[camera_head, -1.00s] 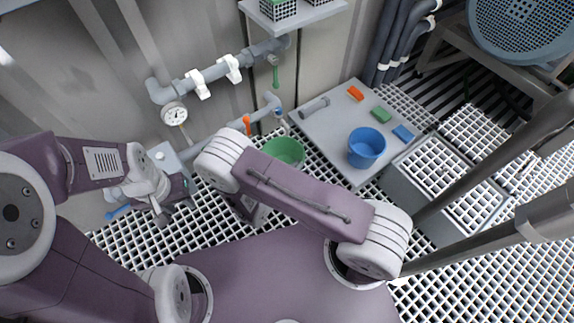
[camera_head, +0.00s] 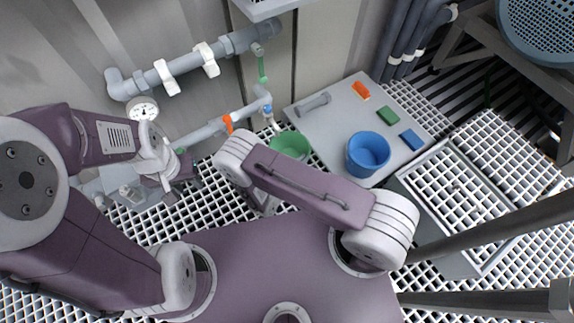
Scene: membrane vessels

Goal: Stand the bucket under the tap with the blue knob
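A green bucket (camera_head: 291,143) stands right of and below the tap with the blue knob (camera_head: 267,109); my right arm hides its lower part. The spout points down toward its left rim, but I cannot tell if it is directly over the opening. A blue bucket (camera_head: 368,152) stands upright on the grey board (camera_head: 335,125), further right. My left gripper (camera_head: 182,190) is at the left, below the pipes, with its fingers apart and seemingly empty. My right arm crosses the middle; its gripper is hidden behind its links.
An orange-handled valve (camera_head: 228,124) sits left of the tap on the lower pipe. A gauge (camera_head: 142,109) is further left. An orange block (camera_head: 361,90), a green block (camera_head: 388,116) and a blue block (camera_head: 411,139) lie on the board. A grating-topped box (camera_head: 470,190) stands right.

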